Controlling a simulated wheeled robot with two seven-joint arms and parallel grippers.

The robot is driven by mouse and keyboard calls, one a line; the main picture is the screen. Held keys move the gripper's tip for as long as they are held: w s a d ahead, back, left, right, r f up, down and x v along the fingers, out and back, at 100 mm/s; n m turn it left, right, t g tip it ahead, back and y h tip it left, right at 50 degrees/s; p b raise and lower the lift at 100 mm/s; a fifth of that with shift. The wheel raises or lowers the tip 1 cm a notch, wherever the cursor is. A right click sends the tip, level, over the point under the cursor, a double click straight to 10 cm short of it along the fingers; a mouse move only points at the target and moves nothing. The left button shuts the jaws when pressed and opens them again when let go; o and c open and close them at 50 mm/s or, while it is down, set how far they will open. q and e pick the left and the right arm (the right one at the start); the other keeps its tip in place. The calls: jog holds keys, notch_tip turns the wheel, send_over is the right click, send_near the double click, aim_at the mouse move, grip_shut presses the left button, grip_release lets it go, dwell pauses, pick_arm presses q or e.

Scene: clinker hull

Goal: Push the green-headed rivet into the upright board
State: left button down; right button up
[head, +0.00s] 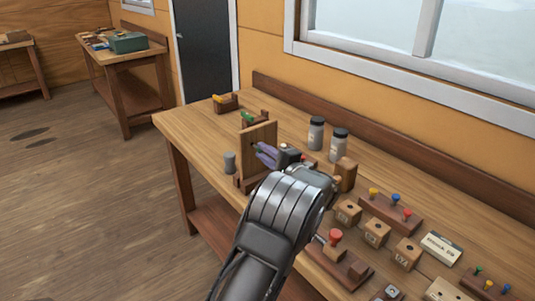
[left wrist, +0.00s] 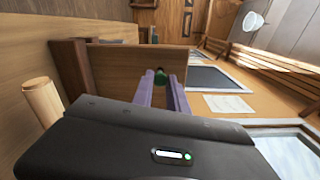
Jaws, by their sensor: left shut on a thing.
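The upright board (head: 259,136) stands in a dark wooden base on the workbench in the head view. It also fills the middle of the left wrist view (left wrist: 115,65). My left gripper (head: 263,151) is at the board's near face, with its purple fingers pointing at it. My right gripper is out of view.
A grey cylinder (head: 230,162) stands left of the board. Two grey jars (head: 316,133) stand behind it to the right. Wooden blocks (head: 376,233) and a rack of coloured pegs (head: 390,210) fill the bench's right side. The bench's left front is clear.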

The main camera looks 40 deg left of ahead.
pick_arm(q)
jog(key=shift+b, duration=0.4)
dwell(0.8)
jog(key=shift+a, duration=0.1)
jog(key=shift+w+a+f+b, duration=0.1)
jog(key=shift+a+b, duration=0.1)
jog(key=shift+b, duration=0.15)
jog(key=shift+a, duration=0.15)
jog(key=shift+w+a+b, duration=0.2)
jog(key=shift+a+b, duration=0.25)
jog(key=shift+a, duration=0.2)
dwell(0.4)
jog(key=c, duration=1.2)
grip_release()
jog(key=shift+c, duration=0.2)
jog(key=b+v, duration=0.1)
jog(key=v, duration=0.7)
